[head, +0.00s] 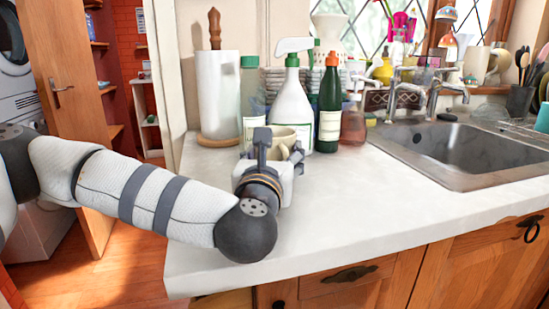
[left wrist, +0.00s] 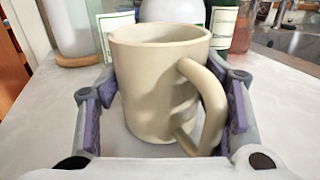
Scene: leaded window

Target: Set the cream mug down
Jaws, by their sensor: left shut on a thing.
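The cream mug (left wrist: 150,90) is upright between the fingers of my left gripper (left wrist: 165,100) in the left wrist view, its handle towards the right finger and the camera. In the head view, the mug (head: 287,134) shows partly behind my left gripper (head: 275,150), over the left part of the white counter (head: 330,225). My left gripper is shut on the mug. Its base is at or very near the counter top; I cannot tell whether it touches. My right gripper is not in view.
Behind the mug stand a paper towel roll (head: 217,95), a white spray bottle (head: 291,112), a green bottle (head: 329,108) and a brownish soap bottle (head: 353,122). The sink (head: 450,150) is to the right. The counter's front middle is clear.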

